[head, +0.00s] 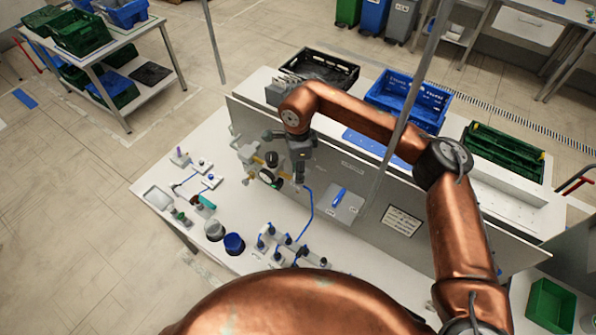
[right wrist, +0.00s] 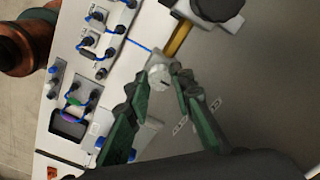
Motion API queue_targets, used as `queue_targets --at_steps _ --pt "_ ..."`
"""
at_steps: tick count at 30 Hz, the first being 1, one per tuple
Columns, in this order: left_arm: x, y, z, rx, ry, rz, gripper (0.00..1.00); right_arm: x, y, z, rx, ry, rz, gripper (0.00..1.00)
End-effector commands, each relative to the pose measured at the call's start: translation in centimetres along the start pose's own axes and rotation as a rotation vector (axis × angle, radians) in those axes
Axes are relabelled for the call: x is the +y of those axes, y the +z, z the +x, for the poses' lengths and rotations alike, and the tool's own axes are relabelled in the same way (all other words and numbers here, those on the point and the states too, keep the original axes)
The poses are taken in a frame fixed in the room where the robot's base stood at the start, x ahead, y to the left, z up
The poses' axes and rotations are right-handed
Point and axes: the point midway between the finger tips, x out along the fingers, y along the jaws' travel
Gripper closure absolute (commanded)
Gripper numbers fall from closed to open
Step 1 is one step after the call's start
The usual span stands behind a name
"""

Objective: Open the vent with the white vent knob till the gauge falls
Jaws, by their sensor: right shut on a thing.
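The white vent knob (right wrist: 159,77) sits between the fingertips of my right gripper (right wrist: 161,86) in the right wrist view. The green-padded fingers close on it from both sides, so the gripper is shut on the knob. In the head view my right gripper (head: 300,172) reaches down beside the valve and pipe assembly, and the knob is hidden there. A round gauge (head: 267,176) sits on that assembly, left of the gripper. Its needle is too small to read. My left gripper is in neither view.
A grey upright panel (head: 352,168) stands just behind the assembly. A blue tube (head: 311,207) runs from it toward small fittings at the front. A yellow pipe (right wrist: 178,39) and a black knob (right wrist: 216,7) are close to my right fingers. Cups (head: 234,243) stand front left.

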Motion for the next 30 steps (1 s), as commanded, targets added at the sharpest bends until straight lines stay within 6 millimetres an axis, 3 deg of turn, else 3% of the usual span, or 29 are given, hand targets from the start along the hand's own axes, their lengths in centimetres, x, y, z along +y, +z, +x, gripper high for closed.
queue_targets --at_steps 14,30 --pt "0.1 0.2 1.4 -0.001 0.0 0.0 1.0 -0.1 0.0 0.1 0.0 -0.003 0.125 1.0" --pt "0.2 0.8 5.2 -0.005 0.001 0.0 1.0 -0.1 0.0 0.1 -0.002 -0.004 0.613 1.0"
